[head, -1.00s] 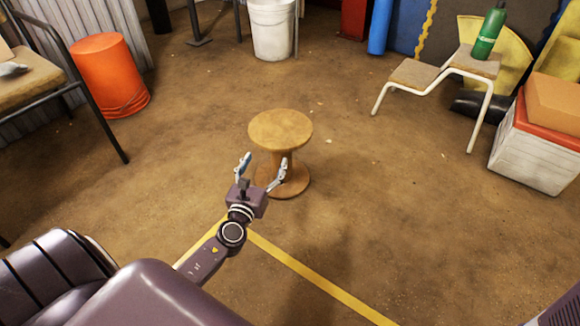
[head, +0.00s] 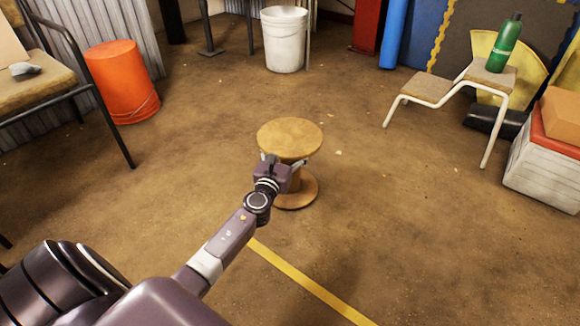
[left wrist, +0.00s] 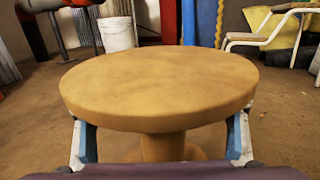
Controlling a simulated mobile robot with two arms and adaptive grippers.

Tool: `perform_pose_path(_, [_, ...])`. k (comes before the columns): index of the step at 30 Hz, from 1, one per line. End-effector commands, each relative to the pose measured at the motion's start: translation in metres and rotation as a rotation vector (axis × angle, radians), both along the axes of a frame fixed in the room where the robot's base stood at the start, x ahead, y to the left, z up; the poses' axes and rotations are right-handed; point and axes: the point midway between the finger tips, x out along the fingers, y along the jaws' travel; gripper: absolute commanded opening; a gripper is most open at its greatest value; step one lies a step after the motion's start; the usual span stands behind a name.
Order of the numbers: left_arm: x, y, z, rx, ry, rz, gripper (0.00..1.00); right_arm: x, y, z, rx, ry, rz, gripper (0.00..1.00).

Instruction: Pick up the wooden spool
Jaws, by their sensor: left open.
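The wooden spool (head: 290,137) stands upright on the floor near the middle of the head view, with a round top, a narrower core and a round base. In the left wrist view its top disc (left wrist: 160,85) fills the middle, and the core (left wrist: 163,146) drops below it. My left gripper (head: 284,163) is at the near side of the spool, just under the top's rim. In the left wrist view its open fingers (left wrist: 163,140) stand one on each side of the core, apart from it. Its fingertips are partly hidden by the top disc. My right gripper does not show.
A yellow line (head: 310,285) runs along the floor. An orange bucket (head: 122,85) and a chair (head: 50,90) stand at the left, a white bucket (head: 284,42) at the back. A stepped stool (head: 430,88) with a green bottle (head: 505,45) is at right. Floor around the spool is clear.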

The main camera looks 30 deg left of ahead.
Motion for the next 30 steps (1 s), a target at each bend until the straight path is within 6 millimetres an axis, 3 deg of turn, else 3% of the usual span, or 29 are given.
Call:
perform_pose_path(3, [0.0101, 0.0037, -0.0022, 0.001, 0.0, 0.001, 0.71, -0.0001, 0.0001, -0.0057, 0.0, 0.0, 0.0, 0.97])
perform_pose_path(11, [0.012, 0.0043, -0.001, 0.001, 0.001, 0.001, 0.71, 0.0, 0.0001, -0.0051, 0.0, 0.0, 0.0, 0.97])
perform_pose_path(30, [0.0116, 0.0045, -0.0012, 0.001, 0.001, 0.001, 0.01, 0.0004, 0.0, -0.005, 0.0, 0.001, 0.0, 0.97])
